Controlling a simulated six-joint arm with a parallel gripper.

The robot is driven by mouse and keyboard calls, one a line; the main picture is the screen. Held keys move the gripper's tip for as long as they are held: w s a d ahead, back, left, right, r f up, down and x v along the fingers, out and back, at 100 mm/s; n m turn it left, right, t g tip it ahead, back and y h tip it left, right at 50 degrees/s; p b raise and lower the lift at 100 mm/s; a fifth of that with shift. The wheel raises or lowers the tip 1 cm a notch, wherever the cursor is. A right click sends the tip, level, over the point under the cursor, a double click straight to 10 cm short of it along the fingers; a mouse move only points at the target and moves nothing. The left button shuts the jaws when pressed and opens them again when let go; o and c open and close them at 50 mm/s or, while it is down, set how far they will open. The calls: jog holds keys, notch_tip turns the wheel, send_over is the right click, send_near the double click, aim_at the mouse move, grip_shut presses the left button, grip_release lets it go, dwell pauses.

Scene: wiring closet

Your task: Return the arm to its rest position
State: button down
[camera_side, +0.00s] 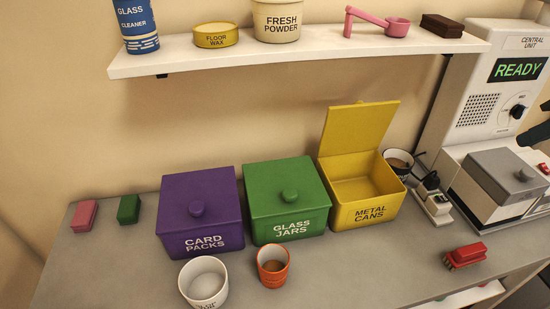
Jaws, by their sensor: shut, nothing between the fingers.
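My gripper cannot be made out in the side view. A dark shape (536,133) is cut off by the right edge beside the central unit, and I cannot tell what it is. On the grey counter (110,270) stand a purple bin (197,205) marked card packs and a green bin (285,195) marked glass jars, both with lids on. The yellow bin (368,212) marked metal cans has its lid raised, and its visible inside looks empty.
A white cup (203,285) and an orange cup (273,268) stand in front of the bins. A red brush (464,256) lies at right. Pink (84,216) and green (129,209) blocks lie at left. The central unit (490,95) reads READY. A loaded shelf (300,48) hangs above.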

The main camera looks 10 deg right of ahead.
jog(key=s+d+f, duration=0.1)
jog(key=s+d, duration=0.2)
jog(key=s, duration=1.1)
jog(key=shift+s+g, duration=0.3)
jog(key=shift+s, duration=0.05)
